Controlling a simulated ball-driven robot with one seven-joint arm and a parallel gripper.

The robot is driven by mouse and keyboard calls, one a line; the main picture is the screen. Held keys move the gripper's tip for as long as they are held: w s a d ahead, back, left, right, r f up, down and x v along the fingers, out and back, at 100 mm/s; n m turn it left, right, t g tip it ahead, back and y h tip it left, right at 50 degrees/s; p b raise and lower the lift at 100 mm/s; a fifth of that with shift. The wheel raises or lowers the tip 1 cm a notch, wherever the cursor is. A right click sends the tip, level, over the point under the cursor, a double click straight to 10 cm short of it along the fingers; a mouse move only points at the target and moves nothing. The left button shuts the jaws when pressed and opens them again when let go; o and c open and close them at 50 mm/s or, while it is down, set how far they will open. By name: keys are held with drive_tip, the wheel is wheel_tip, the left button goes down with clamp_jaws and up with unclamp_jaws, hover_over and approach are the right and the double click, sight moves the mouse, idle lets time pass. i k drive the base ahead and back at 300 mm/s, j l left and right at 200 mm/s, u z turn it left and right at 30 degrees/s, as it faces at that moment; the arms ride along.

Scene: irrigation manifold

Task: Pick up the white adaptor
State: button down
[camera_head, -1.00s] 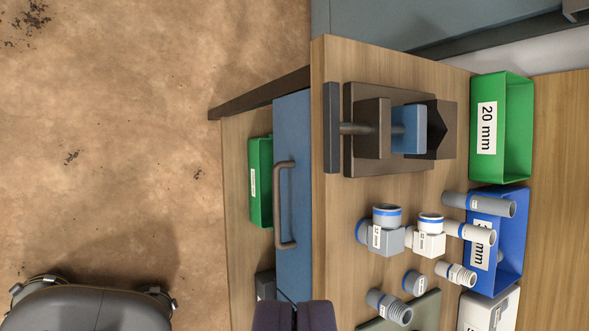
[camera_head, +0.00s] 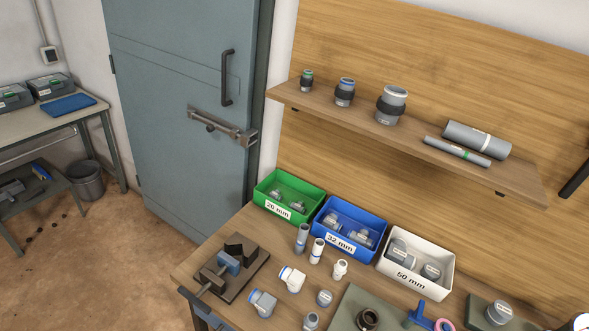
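A small white threaded fitting (camera_head: 340,269), which looks like the white adaptor, stands on the wooden bench in front of the blue bin. A white elbow (camera_head: 291,278) with a blue band lies further left and nearer. A grey fitting (camera_head: 311,321) stands near the bottom edge of the view, partly cut off. My gripper is out of view, and nothing is seen touching the white fitting.
Green (camera_head: 289,194), blue (camera_head: 349,230) and white (camera_head: 416,265) bins line the back of the bench. A vise (camera_head: 229,264) sits left. A grey elbow (camera_head: 262,302), grey pipe (camera_head: 302,238) and grey cap (camera_head: 323,297) stand nearby. A shelf (camera_head: 420,140) overhangs behind.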

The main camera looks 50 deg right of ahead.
sight(340, 269)
drive_tip(key=k+j+z, duration=0.1)
drive_tip(key=z, duration=0.35)
drive_tip(key=k+z, duration=0.15)
drive_tip(key=z, duration=0.3)
drive_tip(key=k+z, duration=0.45)
drive_tip(key=k, duration=0.85)
drive_tip(key=i+j, duration=0.3)
drive_tip(key=i, duration=0.25)
drive_tip(key=i+j, duration=0.25)
drive_tip(key=i, duration=0.3)
drive_tip(key=i+j+z, duration=0.1)
drive_tip(key=i+j, duration=0.2)
drive_tip(key=i, duration=0.25)
drive_tip(key=i+j, duration=0.3)
drive_tip(key=i, duration=0.25)
drive_tip(key=i+j, duration=0.3)
drive_tip(key=i, duration=0.25)
